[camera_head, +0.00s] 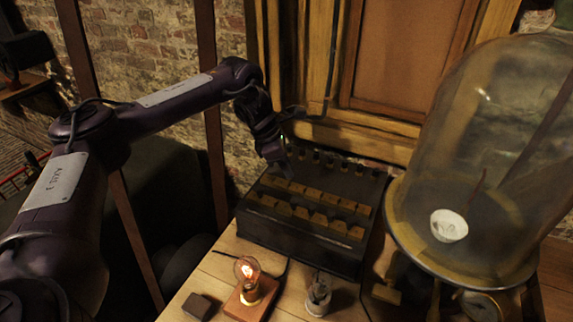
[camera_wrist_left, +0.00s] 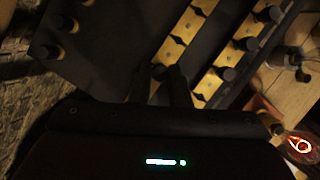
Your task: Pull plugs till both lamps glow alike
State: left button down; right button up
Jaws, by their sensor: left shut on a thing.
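A black plug box (camera_head: 300,240) stands on the wooden table, with two rows of brass blocks (camera_head: 312,214) on its top. Dark plugs sit in some gaps between blocks, several in the wrist view, such as one plug (camera_wrist_left: 228,74). My left gripper (camera_head: 283,168) is over the box's back-left part. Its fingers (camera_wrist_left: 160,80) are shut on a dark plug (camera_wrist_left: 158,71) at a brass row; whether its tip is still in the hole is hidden. The left lamp (camera_head: 247,270) glows orange on a wooden base. The right lamp (camera_head: 318,292) looks unlit or very dim.
A large glass bell jar (camera_head: 490,150) stands close to the box's right, with a white cup-like piece inside. A small dark block (camera_head: 202,306) lies at the table's front left. More knobs (camera_head: 330,160) line the box's back edge. A wooden panelled wall is behind.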

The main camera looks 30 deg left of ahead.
jog(key=shift+s+a, duration=0.1)
jog(key=shift+a, duration=0.25)
pick_arm(q)
jog(key=shift+f, duration=0.5)
pick_arm(e)
jog(key=shift+d+f, duration=0.1)
jog(key=shift+d, duration=0.3)
pick_arm(q)
jog(key=shift+f+b, duration=0.3)
jog(key=shift+f, duration=0.25)
pick_arm(e)
jog(key=shift+f, duration=0.15)
pick_arm(q)
jog(key=shift+f, duration=0.2)
pick_arm(e)
jog(key=shift+a, duration=0.2)
pick_arm(q)
jog(key=c, duration=1.3)
grip_release()
